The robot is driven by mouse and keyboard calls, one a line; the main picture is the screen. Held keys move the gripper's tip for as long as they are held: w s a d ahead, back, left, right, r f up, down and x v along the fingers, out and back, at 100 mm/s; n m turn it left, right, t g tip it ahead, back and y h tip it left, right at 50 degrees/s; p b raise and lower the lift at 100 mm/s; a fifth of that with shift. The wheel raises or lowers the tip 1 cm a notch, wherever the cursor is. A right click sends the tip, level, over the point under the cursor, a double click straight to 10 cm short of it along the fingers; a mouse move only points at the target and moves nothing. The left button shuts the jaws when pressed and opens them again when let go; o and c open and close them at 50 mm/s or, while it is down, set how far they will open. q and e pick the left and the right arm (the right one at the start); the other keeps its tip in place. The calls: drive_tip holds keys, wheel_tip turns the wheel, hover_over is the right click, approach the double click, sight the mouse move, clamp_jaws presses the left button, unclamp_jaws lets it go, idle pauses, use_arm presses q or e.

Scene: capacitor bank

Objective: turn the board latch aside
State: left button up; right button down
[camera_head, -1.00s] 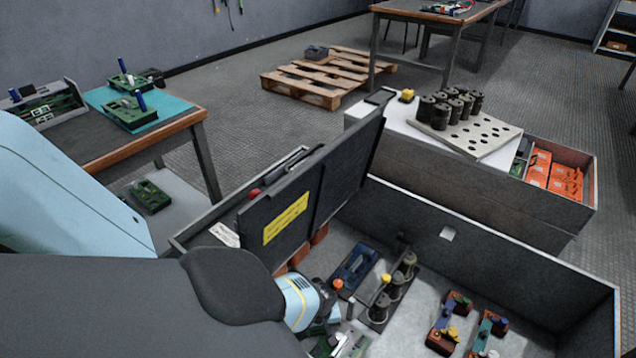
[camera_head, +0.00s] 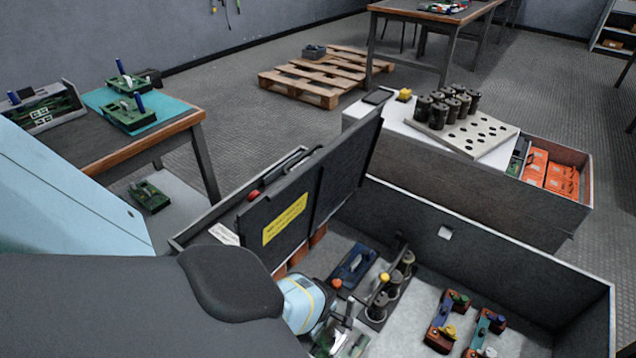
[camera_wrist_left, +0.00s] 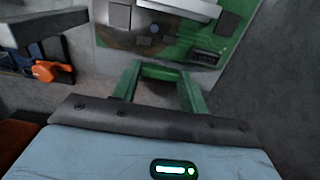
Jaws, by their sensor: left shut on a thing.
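My left gripper (camera_head: 342,326) reaches down inside the grey open cabinet (camera_head: 520,245), at its near left corner. It is shut, over a green circuit board (camera_head: 350,345) that shows only in part. My right gripper is not in view.
A raised dark lid with a yellow label (camera_head: 285,218) stands close beside my arm. Dark capacitors (camera_head: 394,284), a blue part (camera_head: 352,264) and red-brown blocks (camera_head: 441,325) lie in the cabinet.

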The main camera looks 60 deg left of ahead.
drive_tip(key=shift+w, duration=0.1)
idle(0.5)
use_arm(q)
drive_tip(key=o, duration=1)
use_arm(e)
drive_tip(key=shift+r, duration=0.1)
use_arm(q)
drive_tip(key=shift+r+p, duration=0.65)
drive_tip(key=shift+r, duration=0.1)
wheel_tip(320, 180, up, 5)
drive_tip(key=p, duration=0.4)
drive_tip(key=shift+r, duration=0.15)
drive_tip(key=shift+r+p, duration=0.5)
drive_tip(key=shift+p, duration=0.2)
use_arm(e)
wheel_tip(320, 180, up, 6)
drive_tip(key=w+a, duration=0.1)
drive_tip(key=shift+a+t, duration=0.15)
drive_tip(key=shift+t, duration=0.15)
